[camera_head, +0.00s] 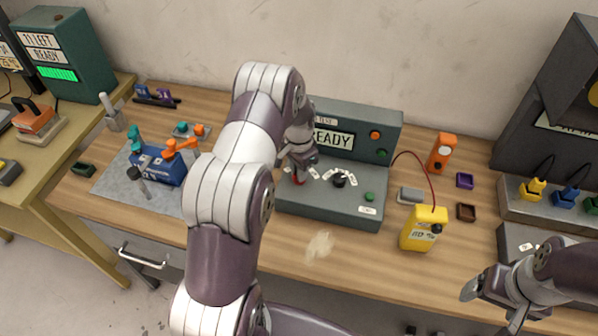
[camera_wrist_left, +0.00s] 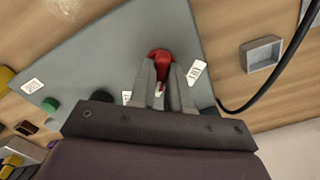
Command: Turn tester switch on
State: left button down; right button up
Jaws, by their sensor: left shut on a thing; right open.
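The tester is a dark grey-green console (camera_head: 333,207) with a READY display, standing on the wooden bench. Its red switch (camera_head: 298,180) is on the left of the sloped panel, mostly hidden by my left gripper in the head view. In the left wrist view the red switch (camera_wrist_left: 160,57) sits between the fingertips. My left gripper (camera_head: 300,171) is shut on it; the fingers also show in the left wrist view (camera_wrist_left: 160,85). A black knob (camera_head: 340,180) and a green button (camera_head: 369,197) are to the right on the panel. My right gripper (camera_head: 490,305) is open and empty at lower right.
A yellow multimeter (camera_head: 424,228) with a red lead and an orange device (camera_head: 441,153) stand right of the tester. A blue vise (camera_head: 160,166) is on a grey mat at left. The bench front right of my left arm is mostly clear.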

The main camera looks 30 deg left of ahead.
pick_arm(q)
jog(key=shift+w+m, duration=0.1)
jog(key=shift+m, duration=1)
jog(key=c, duration=1.1)
grip_release()
jog(key=shift+r+b, duration=0.1)
jog(key=shift+b, duration=0.2)
notch_tip(320, 180, up, 13)
jog(key=shift+f+b, duration=0.2)
jog(key=shift+b, duration=0.6)
